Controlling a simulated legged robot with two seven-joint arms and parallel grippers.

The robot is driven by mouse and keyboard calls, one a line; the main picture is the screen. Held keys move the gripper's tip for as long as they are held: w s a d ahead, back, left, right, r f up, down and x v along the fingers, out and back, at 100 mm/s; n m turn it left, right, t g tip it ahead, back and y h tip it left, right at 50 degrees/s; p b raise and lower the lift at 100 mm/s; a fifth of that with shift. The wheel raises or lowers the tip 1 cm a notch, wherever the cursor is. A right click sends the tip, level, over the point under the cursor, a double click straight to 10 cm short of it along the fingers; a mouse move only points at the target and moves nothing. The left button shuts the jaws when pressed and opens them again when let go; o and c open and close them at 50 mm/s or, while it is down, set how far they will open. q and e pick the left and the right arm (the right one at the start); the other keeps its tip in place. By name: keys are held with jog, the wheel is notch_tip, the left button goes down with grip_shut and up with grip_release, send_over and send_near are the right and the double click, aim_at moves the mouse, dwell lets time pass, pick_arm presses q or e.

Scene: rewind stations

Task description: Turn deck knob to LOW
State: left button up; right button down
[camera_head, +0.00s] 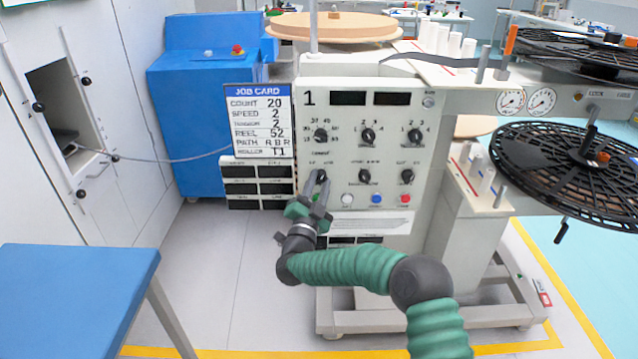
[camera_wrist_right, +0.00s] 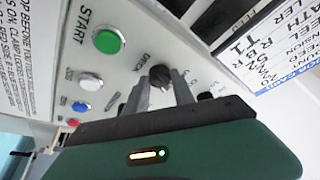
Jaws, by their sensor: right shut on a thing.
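The deck knob (camera_wrist_right: 159,74) is a small black knob beside the printed word DECK in the right wrist view. In the head view it is the lower-left knob (camera_head: 321,176) on the white control panel (camera_head: 437,150), partly covered by my gripper. My right gripper (camera_head: 320,182) reaches up to the panel from below, its fingers shut on the deck knob. In the right wrist view the grey fingertips (camera_wrist_right: 163,80) stand on either side of it. I cannot tell which setting it points at. My left gripper is not in view.
A green START button (camera_wrist_right: 107,42) is close to the deck knob. White, blue (camera_head: 376,199) and red (camera_head: 405,198) buttons are in a row right of the gripper. Other black knobs (camera_head: 364,176) sit to the right and above. A job card (camera_head: 258,122) hangs left of the panel.

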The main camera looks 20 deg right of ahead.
jog(key=shift+m+g, duration=0.4)
jog(key=shift+m, duration=0.4)
jog(key=shift+f, duration=0.1)
jog(key=c, duration=1.1)
grip_release()
jog(key=shift+m, duration=0.3)
jog(key=shift+o, duration=0.2)
jog(key=p+v, duration=0.3)
jog(key=v, duration=1.3)
jog(key=shift+s+a+f+p, duration=0.2)
jog(key=shift+a+f+p, duration=0.05)
jog(key=shift+a+p, duration=0.15)
